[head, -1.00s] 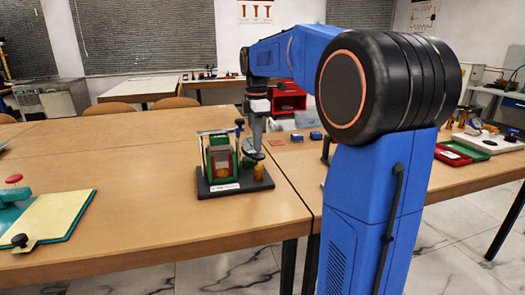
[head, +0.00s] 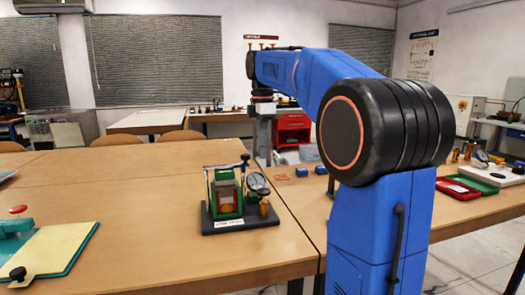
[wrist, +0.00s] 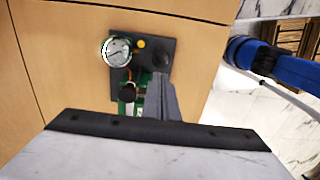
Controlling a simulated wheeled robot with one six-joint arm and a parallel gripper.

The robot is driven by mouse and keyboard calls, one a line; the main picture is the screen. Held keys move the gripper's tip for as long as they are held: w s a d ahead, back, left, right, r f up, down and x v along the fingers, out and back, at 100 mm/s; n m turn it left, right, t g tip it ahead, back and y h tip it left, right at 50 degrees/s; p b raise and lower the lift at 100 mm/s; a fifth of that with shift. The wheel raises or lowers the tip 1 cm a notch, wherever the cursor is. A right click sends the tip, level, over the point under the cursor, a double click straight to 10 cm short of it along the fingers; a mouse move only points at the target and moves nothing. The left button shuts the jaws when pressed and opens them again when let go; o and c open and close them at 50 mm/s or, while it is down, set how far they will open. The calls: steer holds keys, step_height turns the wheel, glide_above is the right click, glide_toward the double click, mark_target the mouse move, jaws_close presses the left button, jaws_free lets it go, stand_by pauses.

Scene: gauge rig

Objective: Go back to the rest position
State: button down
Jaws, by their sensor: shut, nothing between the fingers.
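My gripper (head: 262,158) hangs from my raised arm, in the picture above and just right of the gauge rig, pointing down. Its fingers are together and hold nothing. The gauge rig has a dark base (head: 232,223), a green frame (head: 226,196), a round dial gauge (head: 257,182) and a small brass cylinder (head: 264,207). In the wrist view the grey fingers (wrist: 166,84) cover part of the rig, and the white-faced dial (wrist: 117,51) shows to their left. The rig stands upright on the table, apart from my gripper.
The wooden table (head: 130,235) has free room left of the rig. A teal board with a yellowish pad (head: 45,250) lies at front left. Small blue blocks (head: 302,172), a red box (head: 292,130) and a red tray (head: 458,192) are farther right.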

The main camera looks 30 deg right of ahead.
stand_by(0.5)
steer(key=s+a+f+m+t, duration=0.1)
steer(key=s+a+f+m, duration=0.3)
steer(key=s, duration=0.4)
steer(key=s+a+f+m+t, duration=0.1)
steer(key=s+a+f+m, duration=0.3)
steer(key=s, duration=0.3)
steer(key=s+a+f+m+t, duration=0.1)
steer(key=s+a+f+m, duration=0.1)
steer(key=s+f, duration=0.5)
steer(key=s+a+f+m+t, duration=0.1)
steer(key=s+a+f+m, duration=0.2)
steer(key=s+f, duration=0.5)
step_height(320, 180, down, 2)
steer(key=shift+s+f+m+t, duration=0.2)
steer(key=shift+m+t, duration=0.2)
steer(key=shift+m, duration=0.5)
steer(key=w+d+r+n+g, duration=0.1)
steer(key=w+d+r+n, duration=0.3)
steer(key=w+r, duration=0.5)
steer(key=w+d+r+n+g, duration=0.2)
steer(key=w+d+r+n, duration=0.3)
steer(key=w+r, duration=0.4)
steer(key=w+d+r+n+g, duration=0.1)
steer(key=w+d+r+n, duration=0.4)
steer(key=w+r, duration=0.5)
steer(key=shift+w+n+g, duration=0.4)
steer(key=shift+w, duration=0.8)
